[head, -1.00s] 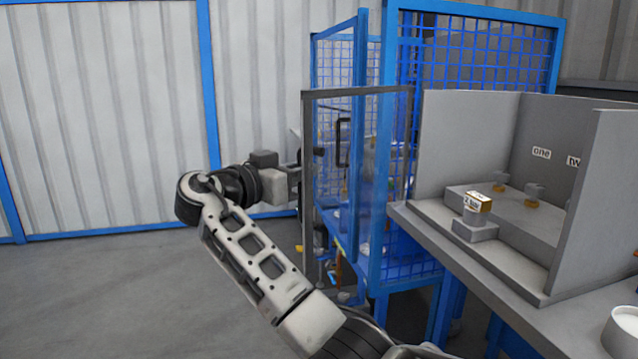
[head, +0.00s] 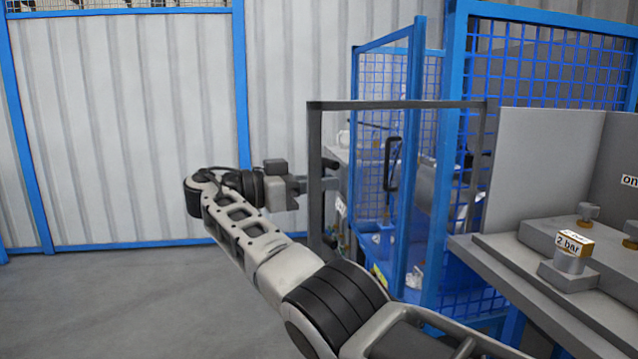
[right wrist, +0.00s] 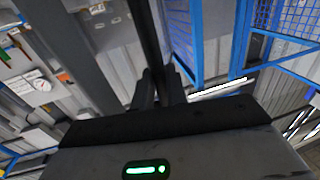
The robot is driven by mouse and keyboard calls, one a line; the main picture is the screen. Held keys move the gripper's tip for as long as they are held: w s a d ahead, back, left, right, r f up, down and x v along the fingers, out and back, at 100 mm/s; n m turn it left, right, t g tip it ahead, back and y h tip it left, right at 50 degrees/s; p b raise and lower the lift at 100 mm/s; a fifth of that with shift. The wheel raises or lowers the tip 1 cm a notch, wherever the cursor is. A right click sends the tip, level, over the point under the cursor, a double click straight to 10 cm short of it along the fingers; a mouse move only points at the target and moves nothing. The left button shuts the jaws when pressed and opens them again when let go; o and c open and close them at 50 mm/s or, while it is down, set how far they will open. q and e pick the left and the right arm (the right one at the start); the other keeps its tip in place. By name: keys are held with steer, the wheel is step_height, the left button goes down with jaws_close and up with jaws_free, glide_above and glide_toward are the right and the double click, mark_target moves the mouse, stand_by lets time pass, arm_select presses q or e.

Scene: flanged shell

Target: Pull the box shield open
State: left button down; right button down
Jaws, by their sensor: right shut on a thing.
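The box shield (head: 400,105) is a clear panel in a dark grey frame. It stands upright and swung out to the left of the blue mesh enclosure. My right gripper (head: 328,186) is at the shield's outer upright post, partly hidden by it. My left gripper is not in view.
Blue mesh frames (head: 409,180) with a black handle (head: 391,163) stand behind the shield. A grey bench (head: 500,265) with a "2 bar" block (head: 570,257) is at the right. Open floor (head: 130,300) lies to the left.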

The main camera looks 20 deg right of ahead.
steer(key=shift+w+d, duration=0.1)
steer(key=shift+d, duration=0.05)
steer(key=c, duration=1.5)
jaws_free()
steer(key=shift+d, duration=0.15)
